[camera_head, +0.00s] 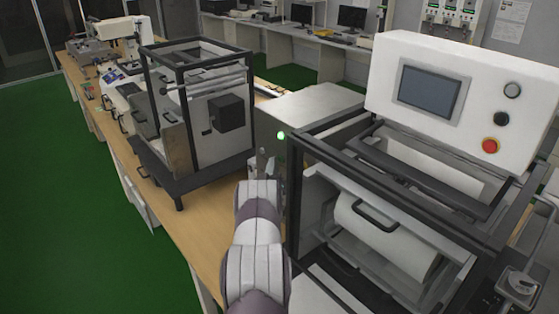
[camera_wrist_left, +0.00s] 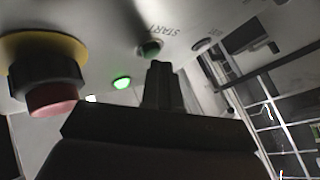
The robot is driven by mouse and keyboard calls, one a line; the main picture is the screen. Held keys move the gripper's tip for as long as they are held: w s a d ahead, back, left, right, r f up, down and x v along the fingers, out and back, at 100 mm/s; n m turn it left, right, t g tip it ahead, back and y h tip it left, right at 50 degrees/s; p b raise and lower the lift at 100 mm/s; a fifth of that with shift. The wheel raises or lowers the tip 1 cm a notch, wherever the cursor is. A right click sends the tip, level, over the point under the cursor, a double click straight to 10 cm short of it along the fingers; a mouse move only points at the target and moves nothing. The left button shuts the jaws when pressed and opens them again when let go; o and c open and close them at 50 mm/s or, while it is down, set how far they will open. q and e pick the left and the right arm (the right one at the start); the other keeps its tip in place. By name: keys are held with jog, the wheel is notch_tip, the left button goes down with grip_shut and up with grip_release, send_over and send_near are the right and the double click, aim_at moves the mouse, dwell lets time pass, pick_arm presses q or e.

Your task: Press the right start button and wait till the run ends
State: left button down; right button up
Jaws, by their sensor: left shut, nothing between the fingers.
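In the left wrist view, a dark green round button (camera_wrist_left: 150,48) sits on a pale panel beside the printed word START. My left gripper (camera_wrist_left: 161,68) is shut and empty, its fingertips just below that button; I cannot tell whether they touch it. A lit green lamp (camera_wrist_left: 122,82) is left of the fingers, and a red stop button (camera_wrist_left: 52,97) on a yellow base is further left. In the head view, my left arm reaches up beside the right machine (camera_head: 390,225), its gripper hidden. A green light (camera_head: 281,135) glows on that machine's left side. My right gripper is not in view.
A white control box (camera_head: 450,97) with a screen and a red button tops the right machine. A framed machine (camera_head: 205,110) stands left of my arm on the wooden bench (camera_head: 207,222). Green floor (camera_head: 60,200) is open at the left.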

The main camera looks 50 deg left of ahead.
pick_arm(q)
jog(key=shift+s, duration=0.45)
jog(key=shift+s, duration=0.1)
jog(key=s, duration=0.4)
jog(key=shift+s+p, duration=0.35)
jog(key=shift+s, duration=0.05)
dwell(0.6)
